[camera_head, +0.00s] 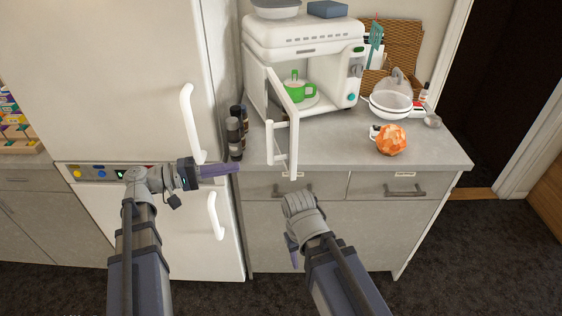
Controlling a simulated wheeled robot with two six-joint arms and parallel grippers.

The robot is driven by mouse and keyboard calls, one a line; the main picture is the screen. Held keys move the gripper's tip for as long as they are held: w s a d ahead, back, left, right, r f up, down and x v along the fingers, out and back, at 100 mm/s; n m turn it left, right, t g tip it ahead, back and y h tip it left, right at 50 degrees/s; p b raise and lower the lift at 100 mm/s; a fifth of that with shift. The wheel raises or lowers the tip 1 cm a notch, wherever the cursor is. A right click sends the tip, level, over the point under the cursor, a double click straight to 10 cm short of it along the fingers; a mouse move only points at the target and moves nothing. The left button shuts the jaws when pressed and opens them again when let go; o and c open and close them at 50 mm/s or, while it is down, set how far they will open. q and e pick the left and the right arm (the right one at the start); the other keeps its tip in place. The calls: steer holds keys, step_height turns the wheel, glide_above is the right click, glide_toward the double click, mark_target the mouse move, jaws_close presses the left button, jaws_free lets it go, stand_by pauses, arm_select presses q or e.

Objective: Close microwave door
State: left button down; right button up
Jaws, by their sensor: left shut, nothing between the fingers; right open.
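The white microwave (330,62) stands on the grey counter. Its door (283,138) is open and swung out toward me, reaching past the counter's front edge. A green mug (299,90) is inside the microwave on a pale plate. My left gripper (237,168) is shut and empty, in front of the fridge, left of the door and apart from it. My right gripper (292,255) is open, low in front of the drawers, below the door. Its fingers are partly hidden behind its own wrist.
Dark bottles (234,137) stand left of the door. An orange patterned object (391,140) and a white strainer (390,104) are on the counter at right. The fridge (105,85) with its handles is at left. Drawer handles (404,191) stick out below the counter.

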mark_target(291, 156)
arm_select(q)
steer(key=x, duration=1.3)
steer(key=shift+w+d+r, duration=0.15)
steer(key=shift+d+r, duration=0.1)
steer(key=shift+r, duration=0.1)
steer(key=shift+d, duration=0.1)
